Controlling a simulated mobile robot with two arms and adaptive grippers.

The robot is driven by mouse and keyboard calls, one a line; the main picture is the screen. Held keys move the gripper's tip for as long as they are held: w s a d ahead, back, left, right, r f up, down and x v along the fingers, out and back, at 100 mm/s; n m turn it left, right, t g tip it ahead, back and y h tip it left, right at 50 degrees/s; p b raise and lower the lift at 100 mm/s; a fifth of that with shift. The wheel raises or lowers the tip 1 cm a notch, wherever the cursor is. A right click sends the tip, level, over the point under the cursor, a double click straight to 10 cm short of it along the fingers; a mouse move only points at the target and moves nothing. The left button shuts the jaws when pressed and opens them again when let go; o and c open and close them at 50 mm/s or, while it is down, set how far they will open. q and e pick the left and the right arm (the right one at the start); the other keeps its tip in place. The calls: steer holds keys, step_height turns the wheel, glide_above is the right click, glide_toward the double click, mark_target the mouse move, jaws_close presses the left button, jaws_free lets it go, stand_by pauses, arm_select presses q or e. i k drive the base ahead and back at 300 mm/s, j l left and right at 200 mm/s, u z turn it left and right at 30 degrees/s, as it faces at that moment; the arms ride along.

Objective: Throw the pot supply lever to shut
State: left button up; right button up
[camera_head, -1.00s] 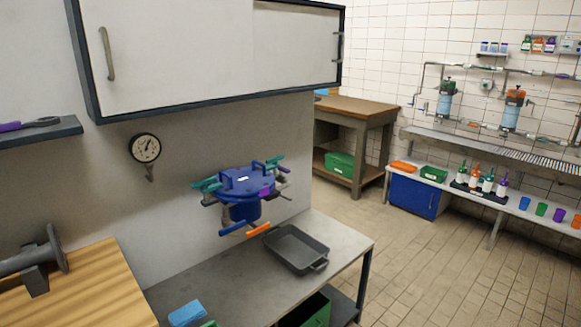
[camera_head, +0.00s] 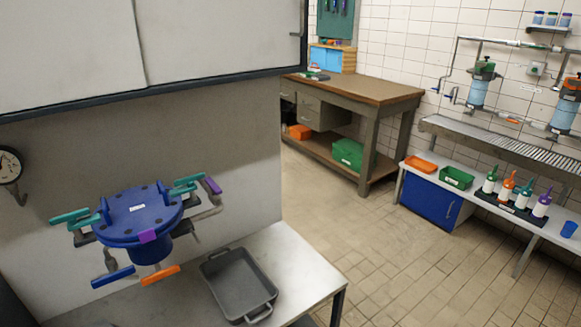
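A blue pot with a round bolted lid (camera_head: 140,212) is mounted by the wall at the lower left, with pipes around it. Coloured levers surround it: a teal lever (camera_head: 70,217) on the left, another teal lever (camera_head: 184,185) and a purple-ended one (camera_head: 211,184) on the right. A blue lever (camera_head: 112,277) and an orange lever (camera_head: 160,275) sit low at the front. A small white label is on the lid, too small to read. I cannot tell which lever is the pot supply. Neither of my grippers is in view.
A grey tray (camera_head: 215,268) sits on a metal bench (camera_head: 290,262) right of the pot. A wall cabinet (camera_head: 200,40) overhangs the area. A wooden workbench (camera_head: 365,88) stands behind, and a blue cabinet (camera_head: 430,200) is at right. The tiled floor between is clear.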

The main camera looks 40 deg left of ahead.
mark_target(215, 190)
steer(key=i+u, duration=0.2)
steer(key=i, duration=0.2)
steer(key=i+l+u, duration=0.2)
steer(key=i, duration=0.2)
steer(key=i+l+u, duration=0.2)
steer(key=i, duration=0.2)
